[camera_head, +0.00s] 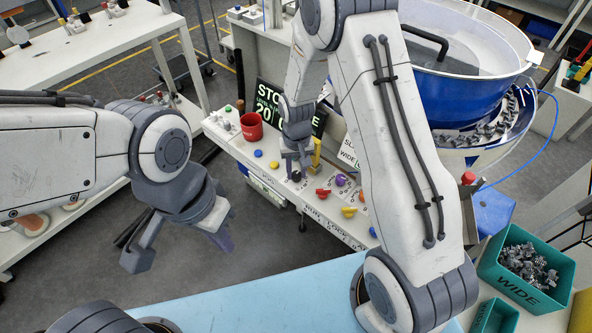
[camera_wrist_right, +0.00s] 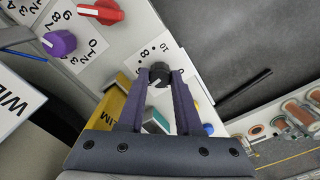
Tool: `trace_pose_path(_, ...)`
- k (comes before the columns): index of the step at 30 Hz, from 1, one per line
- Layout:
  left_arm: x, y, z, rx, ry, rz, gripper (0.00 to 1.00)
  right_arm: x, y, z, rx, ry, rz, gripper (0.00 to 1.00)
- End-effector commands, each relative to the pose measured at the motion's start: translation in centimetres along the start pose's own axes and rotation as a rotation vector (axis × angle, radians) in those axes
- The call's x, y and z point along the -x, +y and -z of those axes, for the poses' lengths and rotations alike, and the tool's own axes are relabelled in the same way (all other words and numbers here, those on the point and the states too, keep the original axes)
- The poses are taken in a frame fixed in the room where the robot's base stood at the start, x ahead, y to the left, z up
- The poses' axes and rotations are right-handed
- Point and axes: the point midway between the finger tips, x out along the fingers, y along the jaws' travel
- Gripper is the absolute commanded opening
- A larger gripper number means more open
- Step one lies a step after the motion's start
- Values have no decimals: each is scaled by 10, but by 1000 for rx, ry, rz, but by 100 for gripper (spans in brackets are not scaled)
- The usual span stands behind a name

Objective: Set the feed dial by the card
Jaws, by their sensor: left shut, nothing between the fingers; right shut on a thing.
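A black dial knob (camera_wrist_right: 158,75) sits on a white numbered plate between my right fingertips in the wrist view. My right gripper (camera_wrist_right: 158,80) is shut on this knob; in the head view the gripper (camera_head: 297,165) points down at the panel's left part. The 10 and 8 on the plate show, but the knob's exact setting is unclear. A white card (camera_head: 349,155) with WIDE on it stands behind the dials; it also shows in the wrist view (camera_wrist_right: 14,102). My left gripper (camera_head: 180,245) is shut and empty, away from the panel at the left.
Red (camera_head: 323,192), purple (camera_head: 340,180) and yellow (camera_head: 348,212) knobs lie right of my right gripper. A red cup (camera_head: 251,126), a yellow piece (camera_head: 316,155) and a dark sign (camera_head: 268,98) are close by. A blue bowl (camera_head: 450,95) and a teal WIDE bin (camera_head: 500,283) stand right.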

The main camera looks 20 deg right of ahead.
Motion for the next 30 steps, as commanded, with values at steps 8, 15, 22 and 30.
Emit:
trace_pose_path(8, 0, 0, 0, 0, 0, 0, 0, 1, 0, 1, -78, 2, 1, 0)
trace_pose_path(15, 0, 0, 0, 0, 0, 0, 0, 1, 0, 1, -91, 2, 1, 0)
trace_pose_path(22, 0, 0, 0, 0, 0, 0, 0, 1, 0, 1, -90, 2, 1, 0)
trace_pose_path(30, 0, 0, 0, 0, 0, 0, 0, 0, 0, 0, -89, 1, 0, 64)
